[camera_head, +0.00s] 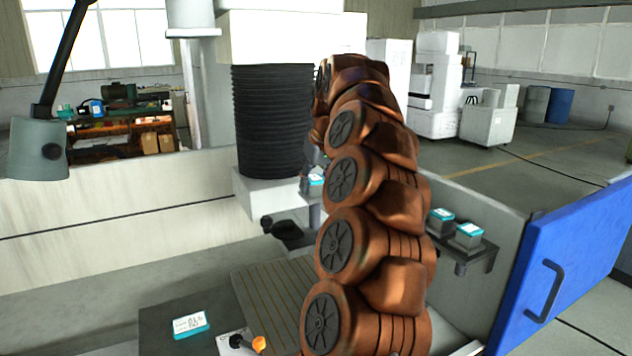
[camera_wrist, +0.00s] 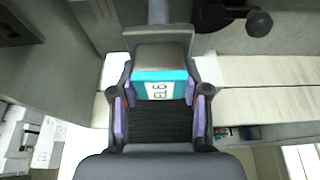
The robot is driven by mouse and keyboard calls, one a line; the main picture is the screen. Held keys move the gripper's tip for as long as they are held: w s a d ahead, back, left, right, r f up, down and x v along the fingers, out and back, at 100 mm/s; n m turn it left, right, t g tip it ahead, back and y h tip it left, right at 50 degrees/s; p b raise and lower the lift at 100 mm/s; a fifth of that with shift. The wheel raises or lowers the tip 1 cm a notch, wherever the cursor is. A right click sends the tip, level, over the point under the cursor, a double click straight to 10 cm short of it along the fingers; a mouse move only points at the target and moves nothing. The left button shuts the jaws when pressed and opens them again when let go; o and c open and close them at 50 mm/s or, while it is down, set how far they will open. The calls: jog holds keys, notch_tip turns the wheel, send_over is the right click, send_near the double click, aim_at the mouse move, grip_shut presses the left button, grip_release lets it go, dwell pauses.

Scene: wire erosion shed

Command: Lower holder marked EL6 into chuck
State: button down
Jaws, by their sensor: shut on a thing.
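The holder marked EL6 (camera_wrist: 160,72) is a grey block with a teal and white label, seen in the middle of the wrist view. My gripper (camera_wrist: 158,100) is shut on it, with a finger on each side. In the head view my arm hides most of the gripper. A grey, teal-topped block (camera_head: 314,183) shows at the arm's left edge there; I cannot tell whether it is the held holder. No chuck can be identified for certain. A white piece (camera_head: 232,343) with partly cut-off lettering and an orange-knobbed lever (camera_head: 250,343) shows at the bottom of the head view.
Two teal-topped blocks (camera_head: 455,226) stand on a small shelf right of my arm. A blue door (camera_head: 560,260) bounds the right.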

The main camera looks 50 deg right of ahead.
aim_at(315, 209)
jog(key=shift+f, duration=0.15)
jog(key=shift+f+b, duration=0.6)
jog(key=shift+f, duration=0.35)
dwell(0.3)
jog(key=shift+f+b, duration=1.05)
jog(key=shift+f, duration=0.4)
jog(key=shift+f+b, duration=0.95)
jog(key=shift+f, duration=0.25)
jog(key=shift+f+b, duration=0.35)
jog(key=shift+f, duration=0.1)
jog(key=shift+c, duration=2.4)
grip_release()
